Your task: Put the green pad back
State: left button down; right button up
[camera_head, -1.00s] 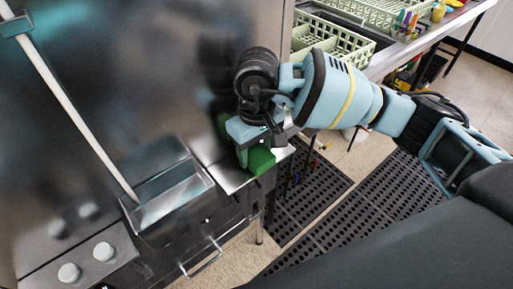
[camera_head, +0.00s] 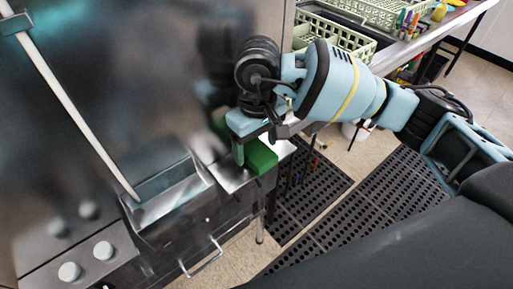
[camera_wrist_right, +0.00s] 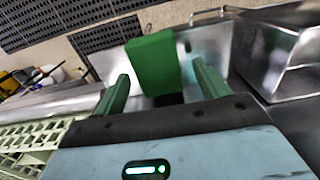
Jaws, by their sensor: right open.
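The green pad (camera_head: 261,157) is a green block on the metal ledge (camera_head: 231,178) beside the steel machine in the head view. My right gripper (camera_head: 246,150) is just above and beside it. In the right wrist view the green pad (camera_wrist_right: 153,64) stands out past the two green fingertips, roughly between them, and my right gripper (camera_wrist_right: 163,85) is open with a gap on both sides. I cannot tell whether a finger touches the pad. My left gripper is not in view.
A steel machine (camera_head: 150,90) with a slanted handle bar fills the left, with knobs (camera_head: 69,271) below. Light green racks (camera_head: 335,40) stand on a counter behind my right arm. Black perforated mats (camera_head: 350,205) cover the floor.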

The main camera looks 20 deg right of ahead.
aim_at(257, 152)
notch_tip(257, 152, up, 10)
jog(key=shift+r, duration=0.15)
dwell(0.7)
